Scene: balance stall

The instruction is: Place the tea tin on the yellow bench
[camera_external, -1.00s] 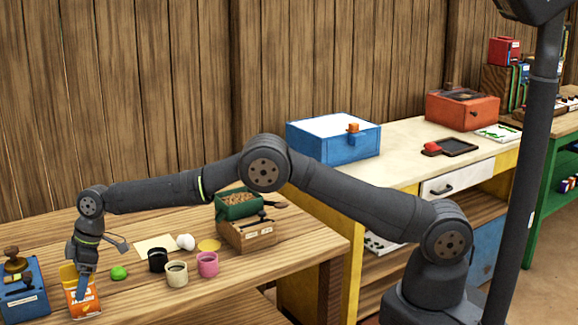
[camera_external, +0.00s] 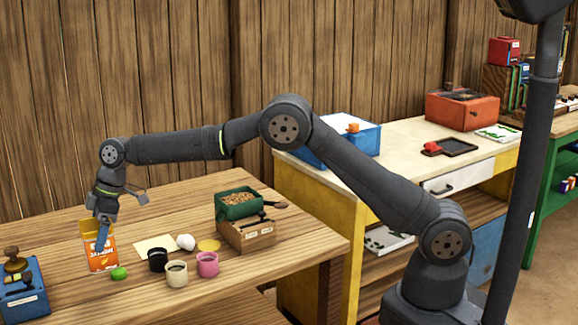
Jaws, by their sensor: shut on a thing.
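The tea tin (camera_external: 101,262), an orange and yellow box with a white label, is at the left of the wooden table. My gripper (camera_external: 103,240) is shut on it from above, with a finger across its front. The tin is upright. I cannot tell for sure how far its base is above the table. The yellow bench (camera_external: 408,146), with a pale top and yellow sides, stands to the right, partly hidden behind my arm.
On the wooden table (camera_external: 240,291) are a green lump (camera_external: 119,274), black (camera_external: 157,260), cream (camera_external: 176,274) and pink (camera_external: 207,264) cups, and a green-topped box (camera_external: 245,225). A blue box (camera_external: 366,138) and dark tray (camera_external: 455,148) occupy the bench; its top between them has free room.

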